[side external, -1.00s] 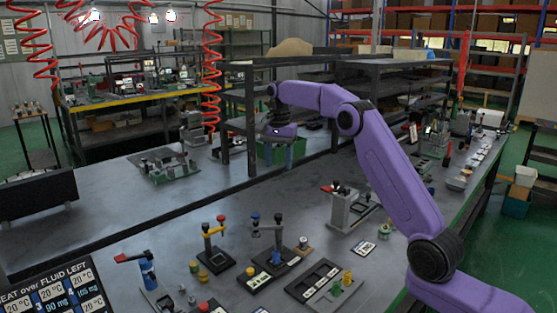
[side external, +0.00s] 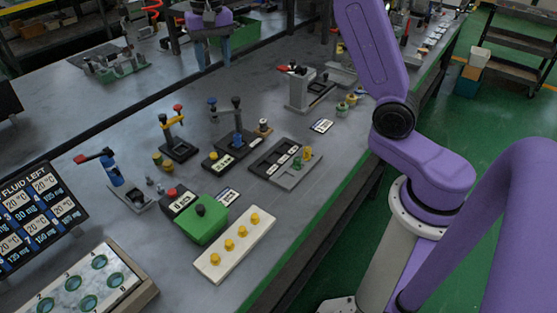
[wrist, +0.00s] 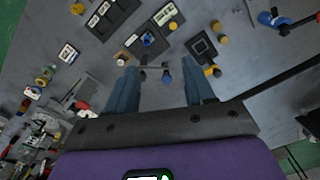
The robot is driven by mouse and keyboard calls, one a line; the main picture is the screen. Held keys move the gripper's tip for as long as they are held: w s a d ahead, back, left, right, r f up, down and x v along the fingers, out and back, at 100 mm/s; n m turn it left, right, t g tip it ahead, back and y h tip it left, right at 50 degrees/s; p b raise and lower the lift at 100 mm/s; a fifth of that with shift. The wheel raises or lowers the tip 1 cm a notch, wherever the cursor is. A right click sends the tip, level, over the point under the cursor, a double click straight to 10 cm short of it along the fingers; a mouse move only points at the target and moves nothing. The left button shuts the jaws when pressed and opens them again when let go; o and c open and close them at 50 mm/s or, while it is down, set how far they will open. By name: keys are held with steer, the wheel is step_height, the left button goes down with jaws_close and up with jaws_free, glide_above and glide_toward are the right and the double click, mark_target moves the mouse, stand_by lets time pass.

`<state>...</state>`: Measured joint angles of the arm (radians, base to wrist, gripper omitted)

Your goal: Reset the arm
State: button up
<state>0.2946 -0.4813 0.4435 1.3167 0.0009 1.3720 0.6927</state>
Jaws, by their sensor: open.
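My gripper (side external: 213,62) hangs in the air at the top of the side view, fingers pointing down, beyond the valve blocks. In the wrist view its blue fingers (wrist: 160,80) stand apart with no object between them; the bench shows below. A block with a yellow handle (side external: 174,118) and red knob stands mid-bench. To its right is a block with black and blue knobs (side external: 236,135). A grey upright block with a red lever (side external: 298,88) stands further right. A blue valve with a red handle (side external: 112,172) is at the left.
A green box with a black knob (side external: 206,222) and a cream board with yellow knobs (side external: 236,245) lie near the front edge. A display (side external: 35,220) and a panel with numbered holes (side external: 90,285) are at front left. Dark shelving stands behind. Bare bench lies left of the blocks.

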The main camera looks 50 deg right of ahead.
steer(key=s+a+f+n, duration=0.1)
steer(key=s+a+n, duration=0.35)
steer(key=s, duration=0.45)
steer(key=s+a+f+n, duration=0.1)
steer(key=s+a+n, duration=0.3)
steer(key=s, duration=0.6)
steer(key=s+d+f+n, duration=0.3)
steer(key=s+n, duration=0.2)
steer(key=s, duration=0.4)
steer(key=s+d+f+n, duration=0.2)
steer(key=s+d+n, duration=0.2)
steer(key=s, duration=0.5)
steer(key=shift+s+f+n, duration=0.4)
steer(key=shift+n, duration=0.05)
